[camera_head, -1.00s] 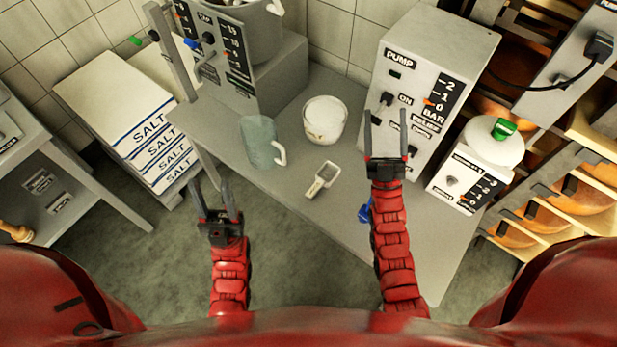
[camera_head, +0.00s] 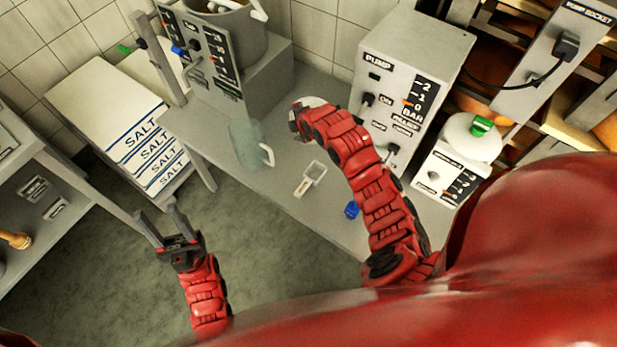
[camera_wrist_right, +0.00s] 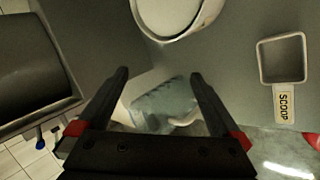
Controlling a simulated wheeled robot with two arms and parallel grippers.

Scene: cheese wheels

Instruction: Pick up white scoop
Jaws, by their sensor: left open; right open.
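The white scoop (camera_head: 304,187) lies on the grey table right of the jug in the head view. In the right wrist view the scoop (camera_wrist_right: 289,98) is at the right, its square cup toward the top and its handle labelled SCOOP. My right gripper (camera_wrist_right: 159,73) is open and empty, with the scoop outside its fingers to the right. In the head view the right hand is above the table near the bowl, and its fingers are mostly hidden. My left gripper (camera_head: 156,211) is open and empty over the floor, left of the table.
A translucent jug (camera_head: 246,146) stands on the table; it shows between my right fingers in the wrist view (camera_wrist_right: 165,102). A white bowl (camera_wrist_right: 172,12) is partly hidden behind my right arm. The pump box (camera_head: 387,65) stands at the right. Salt boxes (camera_head: 125,115) are at the left.

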